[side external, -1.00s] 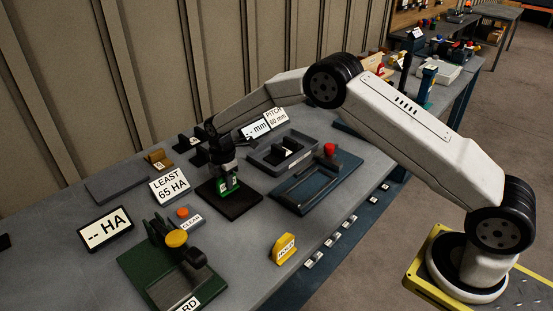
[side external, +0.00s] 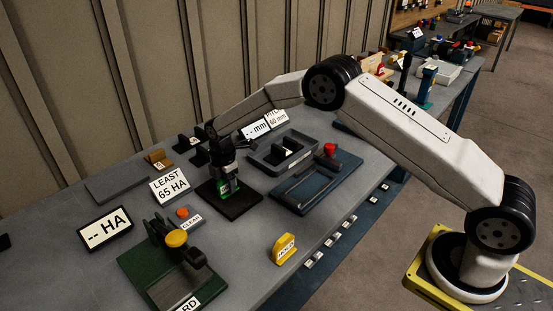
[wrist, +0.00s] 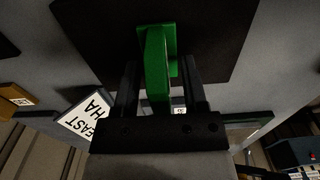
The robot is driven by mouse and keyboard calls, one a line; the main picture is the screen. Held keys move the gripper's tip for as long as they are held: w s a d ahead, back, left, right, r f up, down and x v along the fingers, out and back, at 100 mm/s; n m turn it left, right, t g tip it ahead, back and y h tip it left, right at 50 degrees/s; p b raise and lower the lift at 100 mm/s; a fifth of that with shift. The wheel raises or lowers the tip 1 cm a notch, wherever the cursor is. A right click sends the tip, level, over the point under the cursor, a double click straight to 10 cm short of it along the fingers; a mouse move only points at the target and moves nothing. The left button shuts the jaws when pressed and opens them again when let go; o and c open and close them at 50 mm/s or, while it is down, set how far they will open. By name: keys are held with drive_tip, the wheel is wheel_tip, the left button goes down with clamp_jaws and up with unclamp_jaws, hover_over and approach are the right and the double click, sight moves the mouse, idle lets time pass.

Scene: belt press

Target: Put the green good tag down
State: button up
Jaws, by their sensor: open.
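The green good tag (side external: 222,193) stands on a dark square mat (side external: 241,204) on the bench. In the wrist view the green tag (wrist: 157,62) is upright between my two fingers, with its base on the dark mat (wrist: 215,45). My gripper (side external: 228,183) is low over the mat with its fingers on either side of the tag. In the wrist view my gripper (wrist: 160,72) is open, with a gap visible beside the tag. My fingers partly hide the tag in the side view.
A grey tray (side external: 264,160) and a blue fixture (side external: 291,199) with a red knob are right of the mat. A green press (side external: 142,268), an orange clear button (side external: 183,212) and a "LEAST 65 HA" sign (side external: 169,186) are left. A yellow hold tag (side external: 285,248) stands near the front edge.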

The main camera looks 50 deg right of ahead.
wheel_tip(320, 180, up, 12)
drive_tip(key=shift+f, duration=0.1)
drive_tip(key=shift+r, duration=0.25)
idle(0.4)
idle(0.5)
drive_tip(key=shift+s, duration=0.15)
drive_tip(key=s+d+m+t, duration=0.1)
drive_tip(key=s+d+m, duration=0.2)
drive_tip(key=s+m, duration=0.6)
drive_tip(key=s+d+m+t, duration=0.1)
drive_tip(key=s+d+m, duration=0.2)
drive_tip(key=s+m, duration=0.6)
drive_tip(key=s, duration=1.1)
drive_tip(key=shift+s+f+t, duration=0.2)
drive_tip(key=shift+s+t, duration=0.1)
